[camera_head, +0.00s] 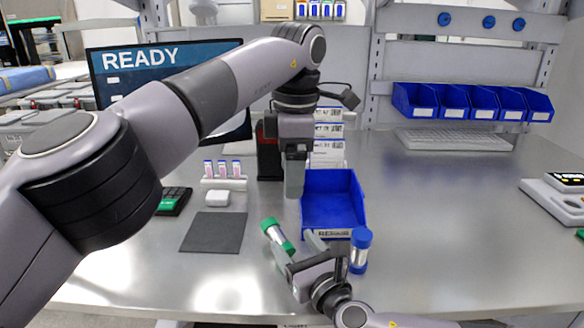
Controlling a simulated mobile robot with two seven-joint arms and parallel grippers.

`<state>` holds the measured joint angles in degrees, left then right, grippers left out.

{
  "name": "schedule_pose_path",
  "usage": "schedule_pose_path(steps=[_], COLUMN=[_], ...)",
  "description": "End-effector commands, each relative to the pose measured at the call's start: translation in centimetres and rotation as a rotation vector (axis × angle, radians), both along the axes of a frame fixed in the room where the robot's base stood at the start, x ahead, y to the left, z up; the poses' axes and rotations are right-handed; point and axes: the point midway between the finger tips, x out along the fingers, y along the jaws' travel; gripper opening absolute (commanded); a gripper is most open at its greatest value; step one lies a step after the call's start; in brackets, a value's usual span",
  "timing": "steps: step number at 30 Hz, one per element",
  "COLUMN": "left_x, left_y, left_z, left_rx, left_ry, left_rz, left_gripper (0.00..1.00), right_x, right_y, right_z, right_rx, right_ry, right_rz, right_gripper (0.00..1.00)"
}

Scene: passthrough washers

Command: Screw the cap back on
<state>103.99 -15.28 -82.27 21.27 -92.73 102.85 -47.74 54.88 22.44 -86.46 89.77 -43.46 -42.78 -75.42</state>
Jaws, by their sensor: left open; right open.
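A clear tube with green ends (277,235) leans at a slant near the front of the table, beside my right gripper's fingertips. A second tube with a blue cap (361,238) and a blue lower end stands just right of my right gripper. I cannot tell which cap is loose. My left gripper (294,180) is open and points down, above the left edge of the blue bin, with its fingers seen side-on and nothing visible in them. My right gripper (296,247) is open, reaching in from the front; its fingers are spread and appear empty.
A blue open bin (360,208) sits mid-table. A keyboard (450,139) lies at the back, a scale (556,200) at right. The table's right middle is clear.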

Motion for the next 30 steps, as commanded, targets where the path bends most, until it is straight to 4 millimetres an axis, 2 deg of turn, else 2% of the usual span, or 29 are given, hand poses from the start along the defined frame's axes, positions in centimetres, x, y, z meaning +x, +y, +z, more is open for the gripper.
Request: schedule_pose_path(steps=[18,30], left_x=[0.0,0.0], left_y=[0.0,0.0], left_z=[-0.4,-0.4], left_rx=[0.000,0.000], left_ry=[0.000,0.000], left_rz=[0.000,0.000], left_gripper=[0.74,0.74], right_x=[-5.7,-6.2], right_y=[-3.0,-3.3], right_z=[-0.1,0.0], right_rx=[0.000,0.000], right_ry=[0.001,0.000], right_rz=[-0.001,-0.001], right_gripper=[0.65,0.65])
